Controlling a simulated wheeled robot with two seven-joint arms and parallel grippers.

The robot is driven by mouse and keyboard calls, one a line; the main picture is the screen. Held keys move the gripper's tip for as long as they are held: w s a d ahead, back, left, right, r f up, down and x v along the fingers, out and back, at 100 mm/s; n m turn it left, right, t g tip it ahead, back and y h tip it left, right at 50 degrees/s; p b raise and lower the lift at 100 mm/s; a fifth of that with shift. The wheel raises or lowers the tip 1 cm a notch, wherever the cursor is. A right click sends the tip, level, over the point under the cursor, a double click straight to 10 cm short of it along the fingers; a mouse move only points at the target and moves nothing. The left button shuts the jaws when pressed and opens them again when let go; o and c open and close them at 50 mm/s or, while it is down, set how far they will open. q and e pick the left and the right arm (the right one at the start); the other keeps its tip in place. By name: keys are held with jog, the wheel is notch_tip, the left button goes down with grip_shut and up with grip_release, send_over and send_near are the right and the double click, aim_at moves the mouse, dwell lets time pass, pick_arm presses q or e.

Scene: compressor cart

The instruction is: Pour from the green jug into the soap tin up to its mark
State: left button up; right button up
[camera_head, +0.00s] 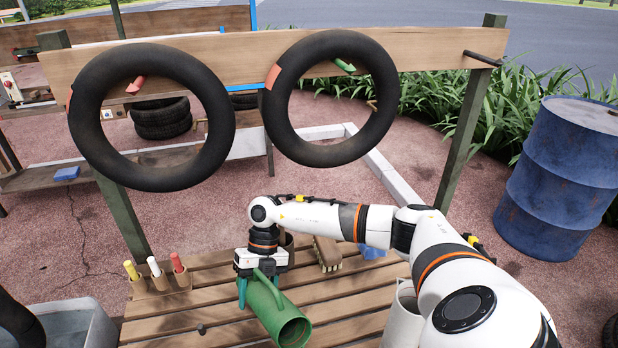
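The green jug (272,311) is at the slatted table's front, on its side or strongly tilted, with its open mouth facing me and lower right. I cannot tell whether it touches the slats. My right gripper (260,288) is over its rear end, teal fingers apart on either side of the handle; whether they press on the jug is unclear. A pale grey container (399,318) stands at right, partly behind my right arm; I cannot tell if it is the soap tin. A dull, round-sided object (287,243) is mostly hidden behind my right wrist. My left gripper is out of view.
The slatted table (203,316) holds a brush (327,254), a blue block (373,250) and yellow, white and red markers (155,267) in a wooden holder. Two tyres (150,118) hang above from a beam. A grey tub (75,325) stands left, a blue drum (560,180) right.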

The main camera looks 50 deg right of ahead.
jog(key=shift+s+r, duration=0.25)
jog(key=shift+r, duration=0.05)
jog(key=shift+w, duration=0.3)
jog(key=shift+s+r+t, duration=0.15)
jog(key=shift+s+t, duration=0.1)
jog(key=shift+t, duration=0.05)
jog(key=shift+w, duration=0.3)
jog(key=shift+s+r, duration=0.15)
jog(key=shift+s, duration=0.1)
jog(key=shift+w, duration=0.25)
jog(key=shift+s+r, duration=0.1)
jog(key=shift+s, duration=0.15)
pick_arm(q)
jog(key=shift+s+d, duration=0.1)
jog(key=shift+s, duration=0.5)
pick_arm(e)
jog(key=shift+w+d, duration=0.1)
jog(key=shift+w, duration=0.15)
